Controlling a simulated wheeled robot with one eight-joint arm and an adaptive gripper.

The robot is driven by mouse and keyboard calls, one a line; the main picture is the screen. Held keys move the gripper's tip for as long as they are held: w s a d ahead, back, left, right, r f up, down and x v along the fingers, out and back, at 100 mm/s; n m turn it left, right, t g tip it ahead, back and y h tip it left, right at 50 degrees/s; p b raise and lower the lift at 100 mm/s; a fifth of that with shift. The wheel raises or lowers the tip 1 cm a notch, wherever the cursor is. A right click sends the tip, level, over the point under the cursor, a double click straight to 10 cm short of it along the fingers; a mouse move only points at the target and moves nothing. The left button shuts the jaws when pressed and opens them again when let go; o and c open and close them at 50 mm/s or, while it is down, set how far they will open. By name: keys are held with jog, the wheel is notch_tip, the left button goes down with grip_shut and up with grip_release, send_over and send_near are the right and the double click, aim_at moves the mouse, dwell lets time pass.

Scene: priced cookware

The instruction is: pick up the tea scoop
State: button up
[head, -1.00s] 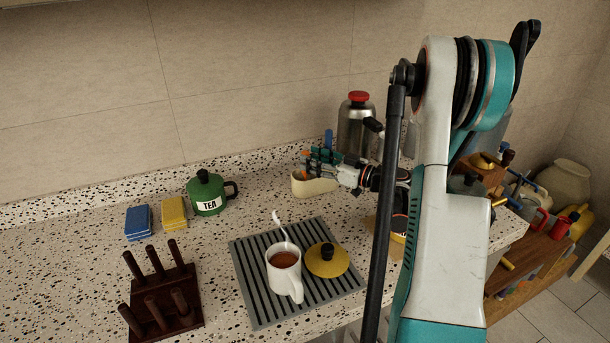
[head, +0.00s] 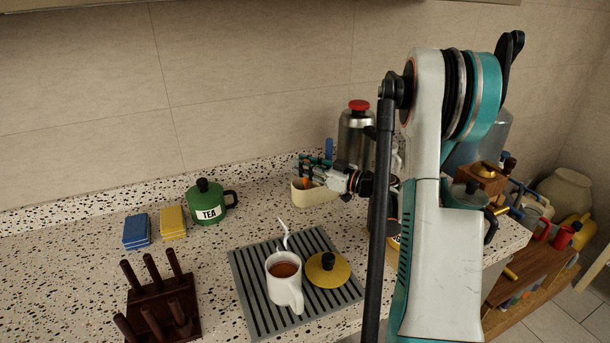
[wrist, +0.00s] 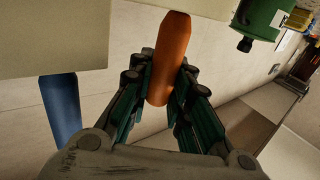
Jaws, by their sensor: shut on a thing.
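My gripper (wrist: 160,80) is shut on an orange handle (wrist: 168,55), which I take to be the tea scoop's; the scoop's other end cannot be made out. In the head view my gripper (head: 318,170) is at the mouth of a cream container (head: 314,194) at the back of the counter. A bit of orange shows between the fingers and the container's rim. The cream container also fills the top left of the wrist view (wrist: 50,35). Whether the scoop is clear of the container cannot be told.
A blue handle (wrist: 62,110) is beside the gripper. A steel flask (head: 354,135) stands behind it. A green TEA caddy (head: 207,206) is to the left. A steaming mug (head: 280,288) and a yellow lid (head: 327,270) sit on a ribbed mat (head: 243,285). Bare counter lies between.

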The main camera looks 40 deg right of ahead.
notch_tip(320, 180, up, 20)
jog(key=p, duration=0.6)
jog(key=shift+p, duration=0.4)
